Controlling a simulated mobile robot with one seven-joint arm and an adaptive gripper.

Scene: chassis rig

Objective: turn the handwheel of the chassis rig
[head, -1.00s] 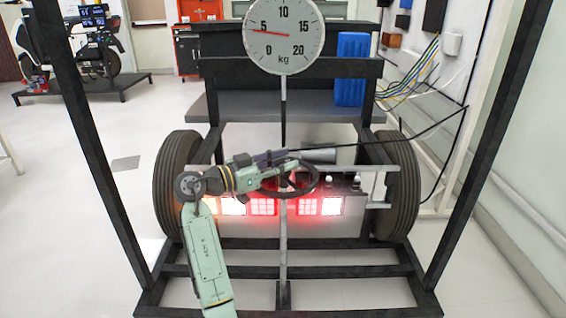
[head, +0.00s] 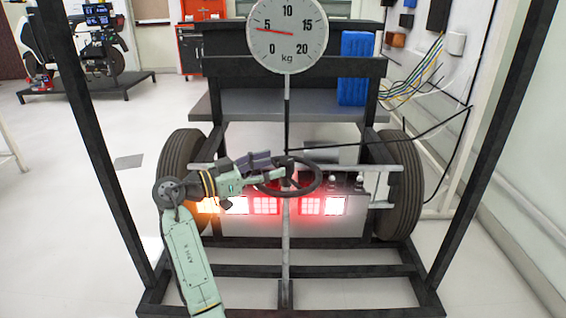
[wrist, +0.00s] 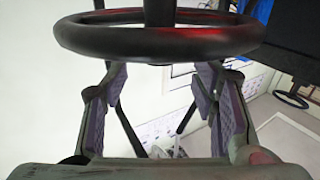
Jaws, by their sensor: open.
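The handwheel (head: 290,194) is a dark ring with a hub and spokes on the post at the rig's middle. In the wrist view its rim (wrist: 160,42) crosses the top, close to the camera. My gripper (head: 272,167) reaches in from the left at the wheel's left side. In the wrist view my gripper (wrist: 160,80) has its two purple-padded fingers wide apart with nothing held between them. The fingertips lie near the rim; I cannot tell whether they touch it.
A round kg dial (head: 287,32) hangs above the wheel. Lit red and white lamps (head: 266,205) sit behind it. Tyres (head: 404,190) flank the rig, and dark frame posts (head: 92,150) stand at both sides. A black cable (head: 400,143) runs to the right.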

